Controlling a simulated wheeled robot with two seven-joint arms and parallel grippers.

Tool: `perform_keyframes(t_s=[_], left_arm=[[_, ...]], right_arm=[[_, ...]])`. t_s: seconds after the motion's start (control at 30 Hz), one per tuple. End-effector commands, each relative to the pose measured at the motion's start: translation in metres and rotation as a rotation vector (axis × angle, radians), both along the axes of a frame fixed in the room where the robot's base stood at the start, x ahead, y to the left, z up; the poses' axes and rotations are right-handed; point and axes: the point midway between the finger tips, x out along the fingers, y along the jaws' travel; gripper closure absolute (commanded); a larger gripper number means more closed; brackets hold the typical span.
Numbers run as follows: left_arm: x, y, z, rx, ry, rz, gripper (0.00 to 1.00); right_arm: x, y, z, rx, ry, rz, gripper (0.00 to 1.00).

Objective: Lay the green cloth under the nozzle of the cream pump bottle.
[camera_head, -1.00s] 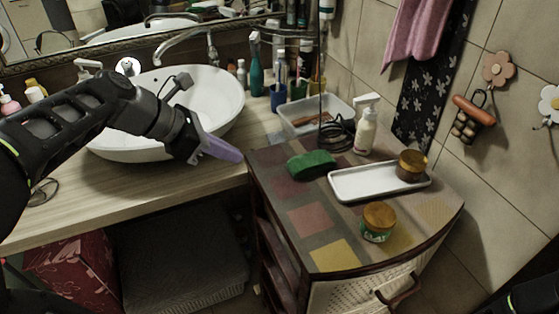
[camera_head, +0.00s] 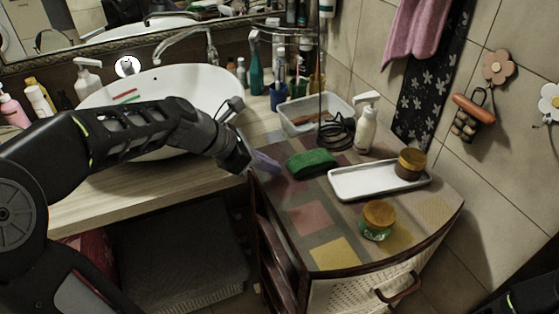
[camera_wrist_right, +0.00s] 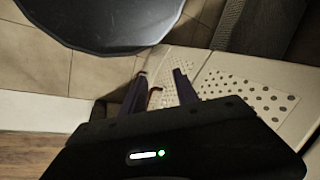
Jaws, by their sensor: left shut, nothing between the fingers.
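The green cloth (camera_head: 312,163) lies bunched on the patterned cabinet top, left of the white tray. The cream pump bottle (camera_head: 366,130) stands upright behind the tray, its nozzle pointing left in the head view. The cloth is in front and to the left of the bottle, apart from it. My left gripper (camera_head: 267,163) is shut and empty, low at the cabinet's left edge, just left of the cloth; whether it touches the cloth is unclear. My right gripper (camera_wrist_right: 160,80) is open and empty in the right wrist view, near a perforated pale panel.
The white tray (camera_head: 350,187) carries a brown-lidded jar (camera_head: 411,164). A green jar (camera_head: 378,221) stands in front of it. Behind the cloth are a coiled black cable (camera_head: 335,134) and a clear bin (camera_head: 295,124). The sink (camera_head: 215,82) is at left. The front of the cabinet top is mostly clear.

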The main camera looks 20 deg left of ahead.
Motion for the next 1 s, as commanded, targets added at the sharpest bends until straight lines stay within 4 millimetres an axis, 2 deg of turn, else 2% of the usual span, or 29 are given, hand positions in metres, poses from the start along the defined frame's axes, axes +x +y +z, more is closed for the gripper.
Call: perform_keyframes(t_s=[0.2,0.67,0.9,1.0], left_arm=[[0.016,-0.015,0.002,0.000,0.000,-0.001,1.00],[0.022,-0.019,0.003,-0.001,0.000,-0.001,1.00],[0.053,-0.049,0.007,-0.002,0.003,-0.005,1.00],[0.064,-0.058,0.005,-0.002,0.003,-0.002,1.00]], right_arm=[[0.000,0.000,0.005,0.000,0.000,0.000,0.64],[0.000,0.000,0.009,0.000,0.000,0.000,0.64],[0.000,0.000,0.038,0.000,0.002,0.001,0.64],[-0.001,0.000,0.044,0.000,0.003,0.001,0.64]])
